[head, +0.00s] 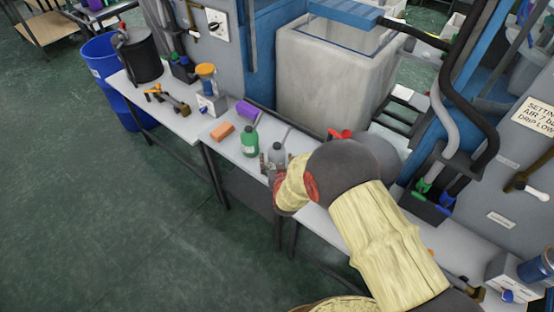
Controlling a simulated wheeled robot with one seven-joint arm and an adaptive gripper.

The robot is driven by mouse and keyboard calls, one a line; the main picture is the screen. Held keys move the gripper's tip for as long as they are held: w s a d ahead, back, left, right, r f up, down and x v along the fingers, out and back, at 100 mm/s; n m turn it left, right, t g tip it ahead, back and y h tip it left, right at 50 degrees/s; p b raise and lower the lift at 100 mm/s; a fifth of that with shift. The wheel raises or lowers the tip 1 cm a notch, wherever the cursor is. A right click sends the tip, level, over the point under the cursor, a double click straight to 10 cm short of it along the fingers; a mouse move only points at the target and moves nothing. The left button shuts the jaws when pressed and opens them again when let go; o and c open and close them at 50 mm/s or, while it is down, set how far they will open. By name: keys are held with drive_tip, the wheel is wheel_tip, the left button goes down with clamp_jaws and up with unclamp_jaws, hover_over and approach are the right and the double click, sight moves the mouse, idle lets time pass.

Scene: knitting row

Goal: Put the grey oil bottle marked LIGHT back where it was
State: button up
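A grey bottle (277,153) stands upright in the head view, near the front middle of the light grey bench top (240,162). Its marking is too small to read. A green bottle (250,142) with a pale label stands just left of it. My gripper (275,162) is at the grey bottle, with finger parts showing on both sides of its body. My wrist hides the lower part of the bottle. I cannot tell whether the fingers touch it, or whether its base rests on the bench.
An orange block (222,131) and a purple item (247,110) lie left of the bottles. A white box with an orange-topped jar (206,83) stands farther left. A large pale bin (335,75) rises behind. My arm covers the bench to the right.

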drive_tip(key=shift+r, duration=0.15)
drive_tip(key=shift+s+r+p, duration=0.15)
drive_tip(key=shift+s+p, duration=0.05)
drive_tip(key=shift+p, duration=0.1)
drive_tip(key=p+v, duration=0.3)
drive_tip(key=v, duration=0.9)
wheel_tip(320, 180, up, 11)
drive_tip(key=w+d+g, duration=0.2)
drive_tip(key=w, duration=0.1)
drive_tip(key=s+d+r+g, duration=0.1)
drive_tip(key=s+d+r, duration=0.2)
drive_tip(key=r, duration=0.3)
drive_tip(key=s+d+r+g, duration=0.1)
drive_tip(key=s+d+r, duration=0.15)
drive_tip(key=r, duration=0.25)
drive_tip(key=s+d+r+g, duration=0.1)
drive_tip(key=s+d+r, duration=0.2)
drive_tip(key=s, duration=0.5)
drive_tip(key=s+d+r+m+g+h, duration=0.1)
drive_tip(key=s+d+r, duration=0.2)
drive_tip(key=s, duration=0.5)
drive_tip(key=s+d+r+g, duration=0.1)
drive_tip(key=s+d+r, duration=0.2)
drive_tip(key=s, duration=0.5)
drive_tip(key=shift+d+g+h, duration=0.3)
drive_tip(key=shift+d+g, duration=0.1)
drive_tip(key=shift+d, duration=0.4)
drive_tip(key=shift+s+r, duration=0.1)
drive_tip(key=shift+c, duration=0.2)
